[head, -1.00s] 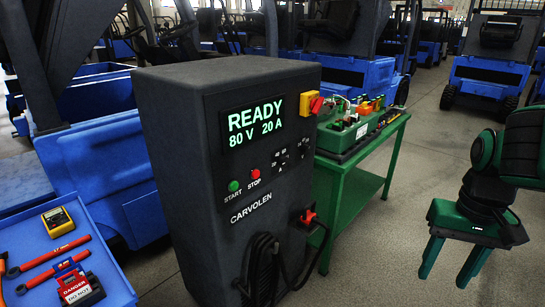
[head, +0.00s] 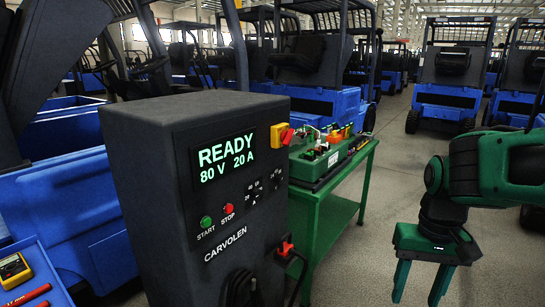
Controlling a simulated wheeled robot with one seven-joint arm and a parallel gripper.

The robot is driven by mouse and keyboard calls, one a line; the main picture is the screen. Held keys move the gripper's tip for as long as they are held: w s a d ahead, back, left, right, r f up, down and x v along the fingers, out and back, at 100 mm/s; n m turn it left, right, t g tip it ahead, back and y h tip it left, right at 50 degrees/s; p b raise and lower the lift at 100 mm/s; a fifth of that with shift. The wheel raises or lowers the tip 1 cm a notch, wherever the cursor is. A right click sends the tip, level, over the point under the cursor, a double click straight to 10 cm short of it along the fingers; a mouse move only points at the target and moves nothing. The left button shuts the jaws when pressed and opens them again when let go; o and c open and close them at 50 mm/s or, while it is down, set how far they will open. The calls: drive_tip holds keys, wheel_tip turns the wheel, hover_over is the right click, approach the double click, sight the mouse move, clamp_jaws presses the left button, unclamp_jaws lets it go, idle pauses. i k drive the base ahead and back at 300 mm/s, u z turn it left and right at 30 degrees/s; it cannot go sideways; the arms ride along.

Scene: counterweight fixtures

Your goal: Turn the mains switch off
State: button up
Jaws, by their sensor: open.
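The charger's display (head: 226,162) is lit and reads READY, 80 V 20 A. Green START (head: 206,222) and red STOP (head: 229,209) buttons sit below it. My gripper (head: 420,295) is open and empty, pointing down at the right of the picture, well apart from the switch.
A green bench (head: 330,195) with a green case (head: 325,155) of parts stands right behind the charger. A blue tray (head: 38,262) with a yellow meter (head: 13,268) is at lower left. Blue forklifts stand behind. Floor between bench and my arm is clear.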

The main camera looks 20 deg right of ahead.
sight(286, 136)
drive_tip(key=z, duration=0.55)
drive_tip(key=k, duration=1.3)
drive_tip(key=z, duration=0.7)
drive_tip(key=i, duration=0.65)
drive_tip(key=u, duration=0.55)
drive_tip(key=i, duration=1)
drive_tip(key=u, duration=0.7)
